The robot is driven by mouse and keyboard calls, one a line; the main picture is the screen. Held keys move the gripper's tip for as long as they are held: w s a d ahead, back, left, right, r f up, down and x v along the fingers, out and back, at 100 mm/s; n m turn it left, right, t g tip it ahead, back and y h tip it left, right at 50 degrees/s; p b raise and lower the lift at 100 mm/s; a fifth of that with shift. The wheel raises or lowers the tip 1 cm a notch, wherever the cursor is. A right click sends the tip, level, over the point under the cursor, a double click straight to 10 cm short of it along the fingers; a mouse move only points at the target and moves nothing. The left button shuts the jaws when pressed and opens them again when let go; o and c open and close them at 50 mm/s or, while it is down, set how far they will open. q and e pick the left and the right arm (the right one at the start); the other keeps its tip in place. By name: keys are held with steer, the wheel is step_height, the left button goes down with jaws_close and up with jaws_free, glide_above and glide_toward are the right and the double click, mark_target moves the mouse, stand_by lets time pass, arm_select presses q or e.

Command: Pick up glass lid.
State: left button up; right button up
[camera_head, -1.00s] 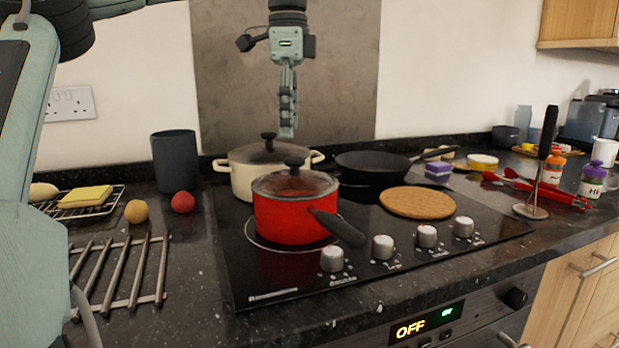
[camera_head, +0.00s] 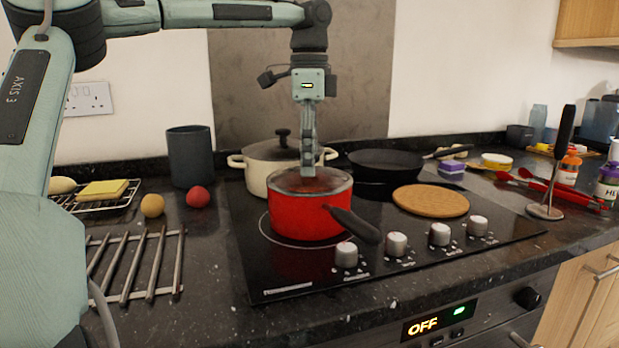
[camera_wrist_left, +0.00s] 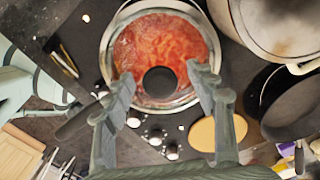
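The glass lid (camera_head: 290,182) sits on a red saucepan (camera_head: 300,215) at the front of the hob. In the left wrist view the clear lid (camera_wrist_left: 140,45) shows red contents beneath it, with a round black knob (camera_wrist_left: 160,82) at its middle. My left gripper (camera_head: 309,163) points straight down over the lid and hides the knob in the head view. In the left wrist view the gripper (camera_wrist_left: 162,77) is open, its fingers apart on either side of the knob. I cannot tell whether they touch the lid. My right gripper is not in view.
A lidded cream pot (camera_head: 258,172) stands close behind the saucepan. A black frying pan (camera_head: 375,164) and a round cork mat (camera_head: 430,201) are to the right. The saucepan handle (camera_head: 355,224) points front right. A metal rack (camera_head: 135,265) lies at front left.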

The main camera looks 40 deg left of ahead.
arm_select(q)
steer(key=shift+s, duration=0.1)
jaws_close()
